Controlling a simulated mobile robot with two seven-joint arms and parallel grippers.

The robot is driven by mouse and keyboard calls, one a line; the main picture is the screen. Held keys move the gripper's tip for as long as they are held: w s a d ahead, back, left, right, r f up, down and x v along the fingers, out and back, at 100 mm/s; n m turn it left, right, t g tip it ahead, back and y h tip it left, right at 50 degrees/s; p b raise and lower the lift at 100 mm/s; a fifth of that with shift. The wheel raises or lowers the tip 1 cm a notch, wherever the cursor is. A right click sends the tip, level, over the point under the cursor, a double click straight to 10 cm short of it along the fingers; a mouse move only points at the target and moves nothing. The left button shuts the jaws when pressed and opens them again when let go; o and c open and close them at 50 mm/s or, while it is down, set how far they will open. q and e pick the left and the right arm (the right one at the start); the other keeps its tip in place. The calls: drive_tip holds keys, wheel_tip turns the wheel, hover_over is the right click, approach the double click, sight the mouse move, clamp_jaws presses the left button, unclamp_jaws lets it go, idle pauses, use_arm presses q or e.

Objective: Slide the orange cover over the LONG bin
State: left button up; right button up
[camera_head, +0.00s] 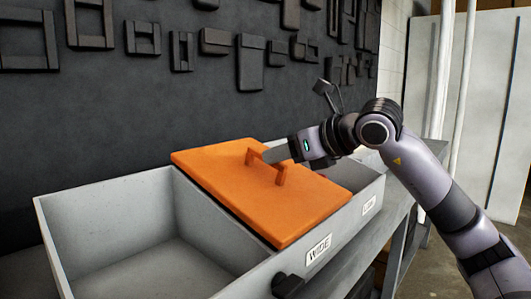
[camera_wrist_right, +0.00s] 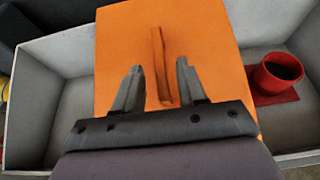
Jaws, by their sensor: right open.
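The orange cover (camera_head: 225,180) lies flat across the middle of a grey bin unit, with a raised bar handle (camera_head: 282,175) on top. The open compartment at left has a WIDE label (camera_head: 318,249). A smaller label (camera_head: 369,206), hard to read, marks the right-hand compartment (camera_head: 368,178), which the cover partly covers. My right gripper (camera_head: 272,156) is open at the handle. In the right wrist view the handle (camera_wrist_right: 158,50) stands between its two fingers, with gaps on both sides. My left gripper is not in view.
A dark wall with hung frames (camera_head: 250,65) rises behind the bins. A dark object (camera_head: 288,286) sits at the front edge. The left compartment looks empty.

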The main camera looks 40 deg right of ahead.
sight(261, 174)
drive_tip(key=p+x, duration=0.1)
drive_tip(key=x, duration=0.2)
drive_tip(key=shift+w+r, duration=0.1)
drive_tip(key=shift+w+f, duration=0.35)
drive_tip(key=shift+w, duration=0.2)
clamp_jaws()
